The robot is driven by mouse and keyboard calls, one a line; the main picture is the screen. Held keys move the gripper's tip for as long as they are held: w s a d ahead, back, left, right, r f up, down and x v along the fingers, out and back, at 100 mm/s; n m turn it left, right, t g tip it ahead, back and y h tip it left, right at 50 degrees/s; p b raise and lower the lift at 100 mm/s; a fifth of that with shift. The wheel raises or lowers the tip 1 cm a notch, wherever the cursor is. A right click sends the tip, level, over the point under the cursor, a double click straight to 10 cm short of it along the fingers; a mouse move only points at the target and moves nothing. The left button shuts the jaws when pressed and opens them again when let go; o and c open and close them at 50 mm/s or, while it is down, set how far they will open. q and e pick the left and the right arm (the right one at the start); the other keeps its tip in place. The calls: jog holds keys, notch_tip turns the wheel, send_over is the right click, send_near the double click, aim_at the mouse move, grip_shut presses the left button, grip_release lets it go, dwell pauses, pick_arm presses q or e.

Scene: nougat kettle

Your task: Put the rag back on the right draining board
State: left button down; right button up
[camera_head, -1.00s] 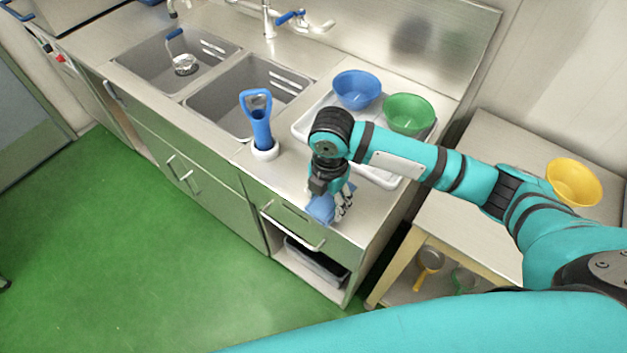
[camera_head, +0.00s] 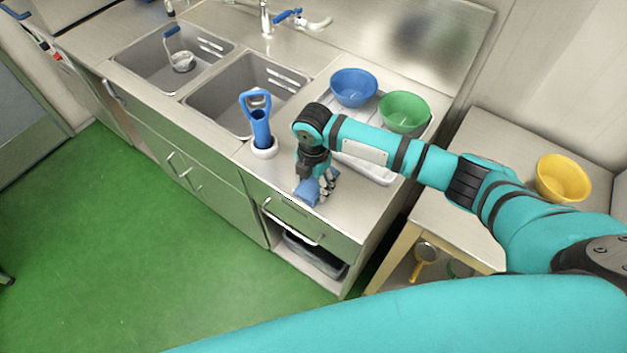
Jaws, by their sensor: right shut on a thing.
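A blue rag (camera_head: 306,191) is at the front part of the right draining board (camera_head: 347,208), the bare steel top to the right of the sinks. My right gripper (camera_head: 318,189) points down and is shut on the rag, partly covering it. The rag is low over the board; I cannot tell whether it touches the steel. My left gripper is not in view.
A blue-handled tool in a white holder (camera_head: 263,149) stands left of my right gripper. Behind my arm, a white tray (camera_head: 372,173) holds a blue bowl (camera_head: 354,87) and a green bowl (camera_head: 404,111). A yellow bowl (camera_head: 563,178) stands on the right table.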

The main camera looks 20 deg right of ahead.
aim_at(313, 184)
jog(key=shift+f, duration=0.15)
jog(key=o, duration=1)
jog(key=shift+r, duration=0.3)
notch_tip(313, 184, up, 12)
jog(key=shift+f+b, duration=0.1)
jog(key=shift+b, duration=1)
